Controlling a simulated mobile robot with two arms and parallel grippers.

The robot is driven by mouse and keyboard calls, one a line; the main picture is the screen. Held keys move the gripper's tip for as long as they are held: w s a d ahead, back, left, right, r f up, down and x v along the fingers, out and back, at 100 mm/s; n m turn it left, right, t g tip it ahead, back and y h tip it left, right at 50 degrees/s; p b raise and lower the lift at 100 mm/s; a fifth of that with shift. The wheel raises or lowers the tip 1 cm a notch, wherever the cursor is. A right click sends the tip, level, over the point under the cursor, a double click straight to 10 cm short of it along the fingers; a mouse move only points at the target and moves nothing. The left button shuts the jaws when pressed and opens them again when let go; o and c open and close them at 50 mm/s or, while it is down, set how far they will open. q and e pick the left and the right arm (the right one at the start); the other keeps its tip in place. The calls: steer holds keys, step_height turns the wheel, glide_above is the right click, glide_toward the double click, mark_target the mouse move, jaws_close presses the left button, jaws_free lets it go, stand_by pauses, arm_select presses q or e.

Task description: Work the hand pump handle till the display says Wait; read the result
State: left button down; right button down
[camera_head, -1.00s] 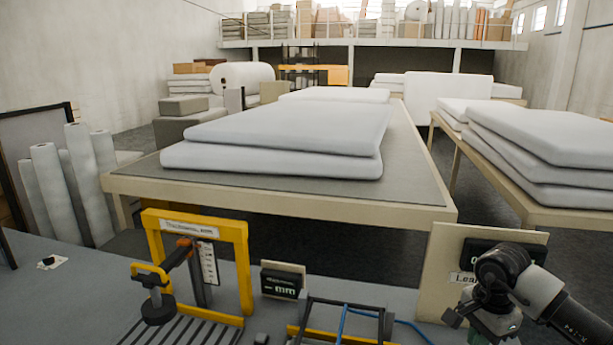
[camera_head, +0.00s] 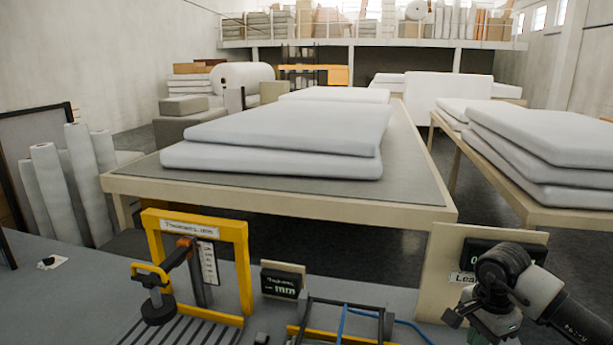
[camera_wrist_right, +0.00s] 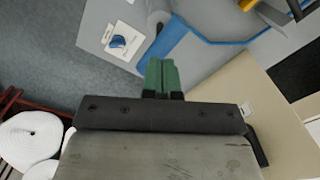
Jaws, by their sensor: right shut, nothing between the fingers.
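In the head view, a black display (camera_head: 478,249) on a beige board (camera_head: 440,255) stands at the right. A digit like 0 shows at its left; my arm hides part of it, and no word can be read on it. A white label starting "Lea" (camera_head: 463,278) is below. My right gripper (camera_wrist_right: 161,68) is shut and empty in the right wrist view, its green fingers together in front of a blue strip (camera_wrist_right: 165,45). Whether the fingers touch the strip is unclear. I cannot clearly make out the pump handle. My left gripper is not in view.
A yellow thickness gauge frame (camera_head: 243,270) and a small display reading mm (camera_head: 281,283) stand on the grey bench (camera_head: 70,300). A blue hose (camera_head: 410,327) runs along the bench front. Beyond is a table (camera_head: 420,190) with white wadding slabs (camera_head: 275,140).

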steer(key=shift+s+f+b, duration=0.1)
steer(key=shift+f+b, duration=2.85)
steer(key=shift+f, duration=0.55)
steer(key=shift+r, duration=0.15)
steer(key=shift+r+p, duration=0.95)
steer(key=shift+r, duration=0.45)
steer(key=shift+r+p, duration=0.95)
steer(key=shift+r, duration=0.95)
